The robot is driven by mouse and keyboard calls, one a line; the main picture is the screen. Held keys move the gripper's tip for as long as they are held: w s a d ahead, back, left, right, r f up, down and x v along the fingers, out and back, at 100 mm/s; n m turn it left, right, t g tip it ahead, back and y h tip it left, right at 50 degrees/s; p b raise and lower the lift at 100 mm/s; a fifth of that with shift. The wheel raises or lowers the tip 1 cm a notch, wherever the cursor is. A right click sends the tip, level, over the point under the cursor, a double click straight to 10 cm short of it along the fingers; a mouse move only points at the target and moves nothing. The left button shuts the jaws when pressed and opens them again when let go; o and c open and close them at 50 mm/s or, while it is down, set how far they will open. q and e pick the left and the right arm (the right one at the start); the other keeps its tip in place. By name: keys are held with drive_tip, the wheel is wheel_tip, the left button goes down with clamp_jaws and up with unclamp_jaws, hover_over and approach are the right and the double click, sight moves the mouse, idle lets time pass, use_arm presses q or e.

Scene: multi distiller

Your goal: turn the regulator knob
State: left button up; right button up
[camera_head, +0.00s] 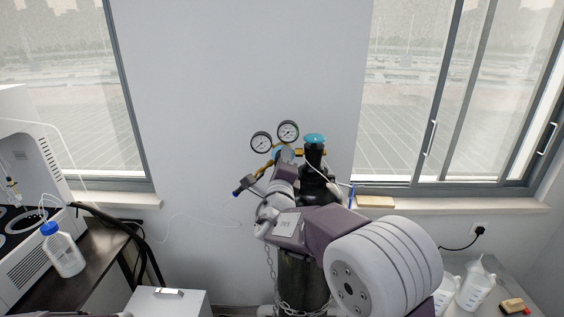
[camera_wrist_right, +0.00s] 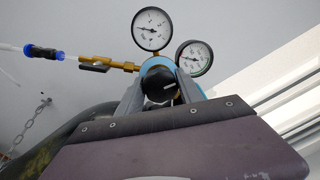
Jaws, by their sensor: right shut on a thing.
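The regulator knob (camera_wrist_right: 159,84) is black with a light mark and sits below the gauges in the right wrist view. My right gripper (camera_wrist_right: 160,92) has a finger on each side of the knob and is shut on it. In the head view my right arm hides most of the knob. Two round gauges, the left gauge (camera_head: 261,142) and the right gauge (camera_head: 288,132), stand above it. They also show in the right wrist view (camera_wrist_right: 151,29). The dark gas cylinder (camera_head: 303,278) stands below, partly hidden by my arm. My left gripper is not in view.
A teal-topped valve (camera_head: 315,139) is just right of the regulator. A brass outlet with a blue-ended hose (camera_head: 240,187) sticks out left. A chain (camera_head: 300,306) wraps the cylinder. Benches with a bottle (camera_head: 62,250) and jugs (camera_head: 475,287) flank it.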

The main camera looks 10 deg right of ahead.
drive_tip(key=shift+n, duration=0.6)
drive_tip(key=o, duration=1.4)
drive_tip(key=shift+c, duration=0.2)
drive_tip(key=shift+s+a, duration=0.1)
drive_tip(key=shift+s, duration=0.05)
drive_tip(key=b+v, duration=0.2)
drive_tip(key=v, duration=0.6)
drive_tip(key=shift+s, duration=0.45)
